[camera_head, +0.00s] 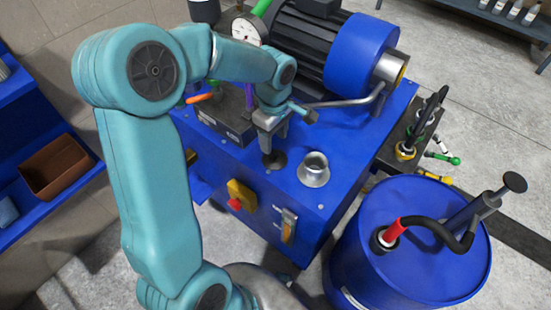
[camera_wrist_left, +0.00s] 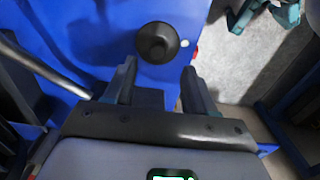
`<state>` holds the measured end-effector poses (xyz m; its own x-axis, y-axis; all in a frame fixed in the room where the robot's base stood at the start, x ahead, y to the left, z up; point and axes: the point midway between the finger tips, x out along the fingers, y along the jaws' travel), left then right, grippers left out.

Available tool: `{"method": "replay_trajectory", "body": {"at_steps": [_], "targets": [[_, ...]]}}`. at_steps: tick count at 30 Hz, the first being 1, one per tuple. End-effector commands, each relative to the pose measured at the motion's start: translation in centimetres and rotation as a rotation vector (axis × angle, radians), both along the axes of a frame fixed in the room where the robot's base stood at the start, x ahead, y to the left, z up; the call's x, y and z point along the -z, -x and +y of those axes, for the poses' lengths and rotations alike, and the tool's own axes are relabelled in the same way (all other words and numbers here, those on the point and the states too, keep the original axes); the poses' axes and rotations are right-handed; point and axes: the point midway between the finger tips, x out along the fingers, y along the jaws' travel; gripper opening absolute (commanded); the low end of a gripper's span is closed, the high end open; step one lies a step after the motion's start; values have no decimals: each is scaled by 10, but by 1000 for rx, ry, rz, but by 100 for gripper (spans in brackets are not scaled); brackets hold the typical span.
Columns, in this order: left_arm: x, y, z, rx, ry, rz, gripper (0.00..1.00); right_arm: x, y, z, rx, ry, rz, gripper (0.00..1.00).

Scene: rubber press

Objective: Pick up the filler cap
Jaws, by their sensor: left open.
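A dark, low round piece (camera_head: 274,160), which looks like the filler cap, sits on the blue tank top. My left gripper (camera_head: 272,139) is just above it, pointing down, open and empty. In the left wrist view a dark round piece (camera_wrist_left: 158,42) with a hollow-looking middle shows just beyond the open fingers (camera_wrist_left: 160,68); it appears to be the same piece, apart from both fingers. A silver flared neck (camera_head: 314,170) stands to its right in the head view. My right gripper is not seen.
A blue motor (camera_head: 358,52) and a bent metal pipe (camera_head: 345,103) stand behind the gripper. A gauge (camera_head: 246,29) and dark block (camera_head: 228,124) are at left. A blue drum (camera_head: 415,245) with a hose stands at right. A red button (camera_head: 235,204) is on the tank's front.

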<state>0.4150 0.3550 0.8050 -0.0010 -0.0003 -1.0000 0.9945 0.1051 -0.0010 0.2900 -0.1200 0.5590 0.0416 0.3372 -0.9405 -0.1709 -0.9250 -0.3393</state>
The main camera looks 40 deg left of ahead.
Motion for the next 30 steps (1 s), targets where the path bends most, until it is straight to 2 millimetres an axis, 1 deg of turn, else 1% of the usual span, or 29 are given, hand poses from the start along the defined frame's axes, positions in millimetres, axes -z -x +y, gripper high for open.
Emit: {"method": "replay_trajectory", "body": {"at_steps": [1,5,13,17,23,24,26,27,28,30], "targets": [[6,0,0,0,0,1,55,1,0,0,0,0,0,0],[14,-2,-1,2,0,0,55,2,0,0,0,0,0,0],[55,-5,0,3,1,2,55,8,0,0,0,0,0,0],[62,-6,0,4,1,-1,55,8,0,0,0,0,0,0],[62,-6,0,3,2,-1,55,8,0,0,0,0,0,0],[62,-6,0,3,2,-1,42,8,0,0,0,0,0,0],[62,-6,0,3,2,-1,23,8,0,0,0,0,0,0],[62,-6,0,3,2,-1,10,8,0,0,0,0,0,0],[62,-6,0,3,2,-1,0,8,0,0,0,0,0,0],[62,-6,0,3,2,-1,0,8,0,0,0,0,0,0]]}}
